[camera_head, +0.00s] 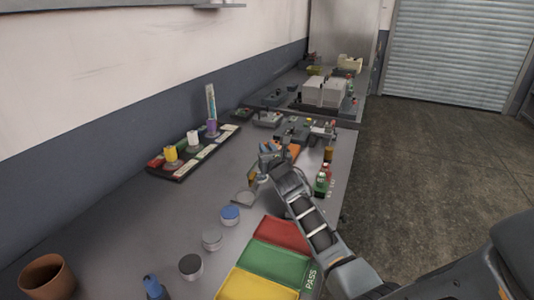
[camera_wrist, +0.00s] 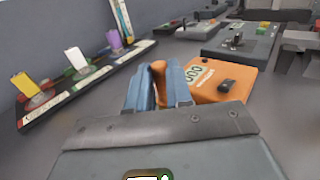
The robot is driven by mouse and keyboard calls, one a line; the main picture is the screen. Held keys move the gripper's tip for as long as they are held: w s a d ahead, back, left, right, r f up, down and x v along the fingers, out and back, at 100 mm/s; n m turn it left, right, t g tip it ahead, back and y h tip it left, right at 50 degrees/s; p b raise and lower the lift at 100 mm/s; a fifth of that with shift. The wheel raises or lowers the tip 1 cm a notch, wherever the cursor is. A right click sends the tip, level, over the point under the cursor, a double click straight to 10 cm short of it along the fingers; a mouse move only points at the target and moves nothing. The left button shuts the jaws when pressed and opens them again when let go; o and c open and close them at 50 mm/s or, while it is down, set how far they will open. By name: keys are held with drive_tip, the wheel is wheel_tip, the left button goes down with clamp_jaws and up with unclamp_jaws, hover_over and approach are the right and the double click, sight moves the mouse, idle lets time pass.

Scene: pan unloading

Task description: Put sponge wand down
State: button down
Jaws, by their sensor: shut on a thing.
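My gripper (camera_wrist: 157,88) has two blue fingers, shut on an orange piece (camera_wrist: 159,72) that shows between them; I take it to be the sponge wand's handle. The rest of the wand is hidden by the fingers and the grey gripper body. In the head view my gripper (camera_head: 268,152) is over the middle of the bench, and the held piece is too small to make out. An orange instrument box (camera_wrist: 222,82) with a display and a dark knob stands just right of the fingers in the wrist view.
A dark rack with yellow, white and purple items (camera_head: 193,138) stands left along the wall. Several round pucks, including a blue one (camera_head: 230,214), and red, green and yellow trays (camera_head: 278,264) lie nearer. Small bottles (camera_head: 322,182) stand near the right bench edge.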

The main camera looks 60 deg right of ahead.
drive_tip(key=shift+f, duration=0.75)
drive_tip(key=shift+f, duration=0.2)
drive_tip(key=c, duration=1)
unclamp_jaws()
drive_tip(key=shift+r, duration=0.2)
